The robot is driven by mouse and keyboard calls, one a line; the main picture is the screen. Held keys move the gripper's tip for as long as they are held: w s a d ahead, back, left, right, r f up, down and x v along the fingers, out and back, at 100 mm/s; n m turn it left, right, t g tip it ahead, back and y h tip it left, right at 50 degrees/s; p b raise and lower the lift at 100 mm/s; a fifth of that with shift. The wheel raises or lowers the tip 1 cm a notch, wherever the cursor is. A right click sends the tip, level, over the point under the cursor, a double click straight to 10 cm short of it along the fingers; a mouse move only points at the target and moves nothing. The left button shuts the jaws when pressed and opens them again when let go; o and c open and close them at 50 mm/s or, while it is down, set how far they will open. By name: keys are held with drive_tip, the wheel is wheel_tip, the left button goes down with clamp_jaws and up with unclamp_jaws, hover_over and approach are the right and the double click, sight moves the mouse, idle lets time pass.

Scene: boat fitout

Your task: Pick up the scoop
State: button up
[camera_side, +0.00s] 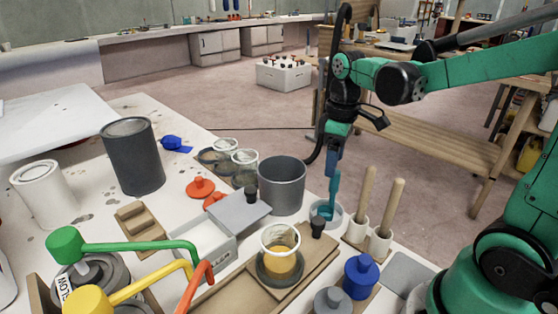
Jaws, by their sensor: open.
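My gripper (332,196) points straight down over a small pale cup (338,217) on the right part of the white bench. Its teal fingers are seen nearly edge-on, so the gap between them is hard to see. Something blue-teal (322,211) shows inside the cup right at the fingertips; it may be the scoop, but its shape is too small and partly hidden to be sure. I cannot tell whether the fingers touch it. A blue piece with a flat part (173,143) also lies far off on the bench's back left.
A grey pot (282,185) stands just left of my gripper. Two wooden-handled tools (364,205) stand upright close on the right. A black-capped piece (318,228) and a cup of yellow stuff (281,262) are in front. Green, yellow and red levers (135,245) fill the front left.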

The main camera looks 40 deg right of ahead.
sight(332, 189)
drive_tip(key=shift+d+f, duration=0.3)
drive_tip(key=shift+f, duration=2.65)
clamp_jaws()
